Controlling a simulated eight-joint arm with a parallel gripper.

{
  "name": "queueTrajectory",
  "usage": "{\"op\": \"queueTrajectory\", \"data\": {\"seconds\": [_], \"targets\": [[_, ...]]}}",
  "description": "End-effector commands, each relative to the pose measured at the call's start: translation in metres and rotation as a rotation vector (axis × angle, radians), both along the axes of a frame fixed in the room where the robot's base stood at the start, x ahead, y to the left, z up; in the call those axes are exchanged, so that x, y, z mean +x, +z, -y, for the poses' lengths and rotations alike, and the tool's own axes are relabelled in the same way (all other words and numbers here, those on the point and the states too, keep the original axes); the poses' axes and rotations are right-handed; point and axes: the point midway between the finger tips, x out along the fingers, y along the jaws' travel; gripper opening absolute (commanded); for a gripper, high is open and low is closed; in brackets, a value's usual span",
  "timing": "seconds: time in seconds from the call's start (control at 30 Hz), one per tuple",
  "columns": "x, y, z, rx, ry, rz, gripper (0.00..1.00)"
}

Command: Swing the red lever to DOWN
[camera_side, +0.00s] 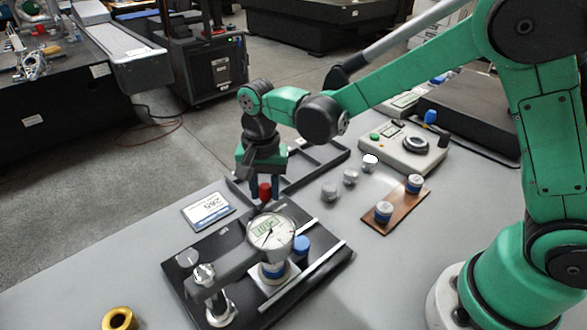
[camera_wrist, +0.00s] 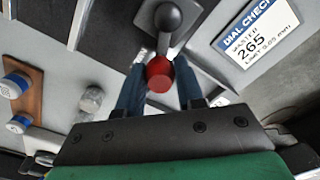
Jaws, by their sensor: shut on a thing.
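The red lever's knob (camera_side: 265,191) stands at the back of the black gauge stand, just behind the dial gauge (camera_side: 271,232). In the wrist view the red knob (camera_wrist: 160,76) sits at the end of a dark arm that runs up to a round dark hub (camera_wrist: 168,18). My gripper (camera_side: 267,193) points down over the knob, and its blue fingers (camera_wrist: 158,88) are closed on it from both sides. The lever's lower part is largely hidden behind the gauge in the side view. I cannot read any UP or DOWN marking.
A label card (camera_side: 208,210) reading 265 lies left of my gripper. A blue-topped part (camera_side: 301,245) stands on the black base (camera_side: 187,236). A wooden board (camera_side: 397,207) with two blue-and-white pieces, several grey knobs (camera_side: 329,192) and a control box (camera_side: 408,148) are to the right.

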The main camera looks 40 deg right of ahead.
Motion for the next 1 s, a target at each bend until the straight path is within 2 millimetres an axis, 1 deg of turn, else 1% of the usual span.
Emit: {"op": "queueTrajectory", "data": {"seconds": [0.43, 0.47, 0.5, 0.53, 0.57, 0.87, 0.97, 1.0], "targets": [[-0.001, 0.000, 0.001, -0.002, -0.010, -0.002, 0.00], [-0.001, 0.000, 0.001, -0.001, -0.010, -0.003, 0.41], [-0.001, 0.000, 0.001, -0.001, -0.010, -0.003, 0.52], [-0.001, 0.000, 0.001, -0.001, -0.010, -0.003, 0.60], [-0.001, 0.000, 0.001, -0.001, -0.010, -0.003, 0.62], [0.000, 0.002, 0.000, -0.001, -0.009, -0.001, 0.62], [0.000, 0.011, 0.000, -0.001, -0.009, -0.001, 0.62], [0.000, 0.017, 0.000, -0.001, -0.009, -0.001, 0.62]]}}
